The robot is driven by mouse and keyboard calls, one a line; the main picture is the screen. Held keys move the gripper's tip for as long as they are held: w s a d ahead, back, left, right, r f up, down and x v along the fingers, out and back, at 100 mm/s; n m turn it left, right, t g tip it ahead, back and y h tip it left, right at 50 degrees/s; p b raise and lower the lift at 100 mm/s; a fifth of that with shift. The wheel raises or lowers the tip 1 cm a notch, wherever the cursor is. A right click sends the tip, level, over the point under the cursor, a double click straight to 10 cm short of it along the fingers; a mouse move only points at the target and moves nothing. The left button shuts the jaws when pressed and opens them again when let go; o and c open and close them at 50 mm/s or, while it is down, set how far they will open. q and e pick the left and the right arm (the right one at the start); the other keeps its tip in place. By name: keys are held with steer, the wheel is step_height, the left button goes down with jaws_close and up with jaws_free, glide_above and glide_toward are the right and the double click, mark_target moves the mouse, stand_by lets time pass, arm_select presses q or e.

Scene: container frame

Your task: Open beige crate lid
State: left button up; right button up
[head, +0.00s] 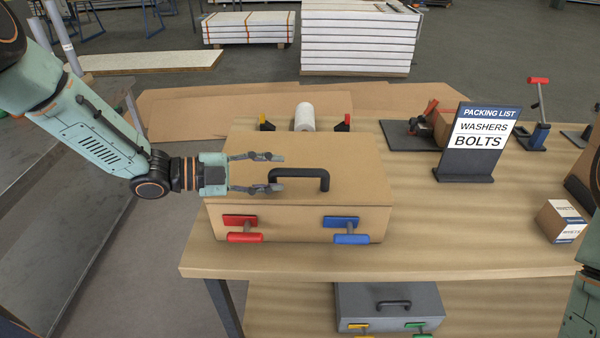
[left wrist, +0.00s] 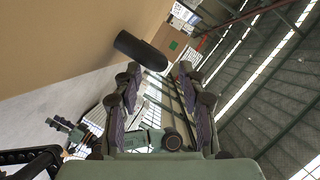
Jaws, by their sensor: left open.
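The beige crate (head: 230,222) stands on the wooden table with its lid (head: 330,152) closed. A black handle (head: 326,176) arches over the lid; it also shows in the left wrist view (left wrist: 138,48). Red (head: 245,237) and blue (head: 350,239) latches are on the crate's front. My left gripper (head: 281,172) is open and empty, pointing right, with its fingertips beside the handle's left end. In the left wrist view the open fingers (left wrist: 158,70) face the handle, which lies just ahead. My right gripper is out of view; only part of that arm shows at the right edge.
A packing list sign (head: 468,144) reading washers and bolts stands to the right, with a small labelled box (head: 562,221) near it. A white roll (head: 304,117) stands behind the crate. A grey crate (head: 388,304) sits on the lower shelf.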

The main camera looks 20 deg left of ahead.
mark_target(285, 173)
arm_select(q)
steer(key=shift+s+x, duration=0.2)
steer(key=shift+x, duration=0.8)
steer(key=shift+b+x, duration=0.35)
steer(key=shift+x, duration=1.8)
steer(key=shift+s+a+r, duration=0.1)
steer(key=shift+s+r, duration=0.05)
steer(key=shift+s, duration=0.1)
steer(key=shift+w, duration=0.3)
steer(key=c, duration=0.6)
steer(key=shift+s, duration=0.1)
jaws_close()
